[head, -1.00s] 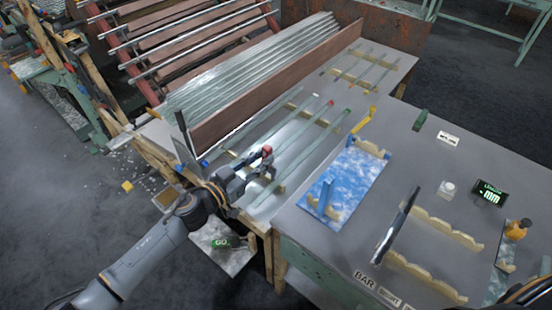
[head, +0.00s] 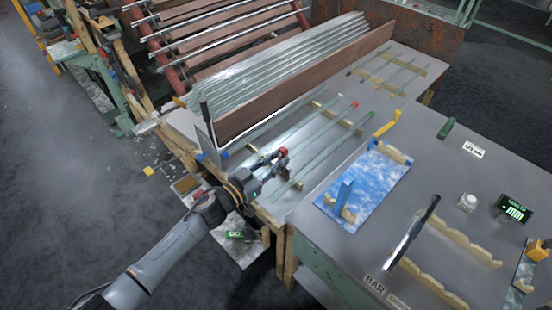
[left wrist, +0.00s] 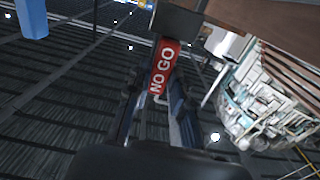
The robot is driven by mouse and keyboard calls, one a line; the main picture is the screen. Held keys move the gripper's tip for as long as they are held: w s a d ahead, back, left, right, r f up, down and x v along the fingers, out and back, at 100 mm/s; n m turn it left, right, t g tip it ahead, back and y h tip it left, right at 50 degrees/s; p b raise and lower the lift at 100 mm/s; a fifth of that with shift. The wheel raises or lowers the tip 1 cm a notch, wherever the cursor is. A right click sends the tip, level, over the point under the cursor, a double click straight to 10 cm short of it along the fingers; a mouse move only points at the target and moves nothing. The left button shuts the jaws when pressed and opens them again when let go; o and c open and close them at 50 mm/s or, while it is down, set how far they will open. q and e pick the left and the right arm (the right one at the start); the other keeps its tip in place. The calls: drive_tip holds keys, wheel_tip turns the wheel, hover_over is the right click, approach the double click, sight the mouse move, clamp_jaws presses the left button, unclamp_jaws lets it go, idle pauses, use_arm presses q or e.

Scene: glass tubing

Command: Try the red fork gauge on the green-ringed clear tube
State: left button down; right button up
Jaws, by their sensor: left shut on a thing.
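My left gripper (head: 270,165) is at the near-left ends of the clear tubes in the head view. It is shut on the red fork gauge (head: 283,152). In the left wrist view the gauge (left wrist: 163,68) shows red with white "NO GO" lettering, between the fingers. A clear green-tinted tube (head: 322,157) lies slantwise on wooden rests, to the right of the gripper; its green ring is too small to make out clearly. A red-tipped tube (head: 322,127) lies beside it. I cannot tell whether the fork touches any tube.
A brown board (head: 300,85) and a stack of glass tubes stand behind. A blue cloud-patterned mat (head: 375,183) with a blue upright lies to the right. A green "GO" label (head: 236,234) shows on a low panel below the bench. Wooden notched rests (head: 465,243) stand at right.

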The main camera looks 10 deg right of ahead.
sight(282, 171)
use_arm(q)
drive_tip(key=shift+f+b, duration=1.65)
drive_tip(key=shift+f, duration=0.8)
drive_tip(key=shift+f+b, duration=0.5)
drive_tip(key=shift+f, duration=0.4)
idle(1.5)
drive_tip(key=shift+r, duration=0.1)
drive_tip(key=shift+r+p, duration=3.5)
drive_tip(key=shift+p, duration=0.1)
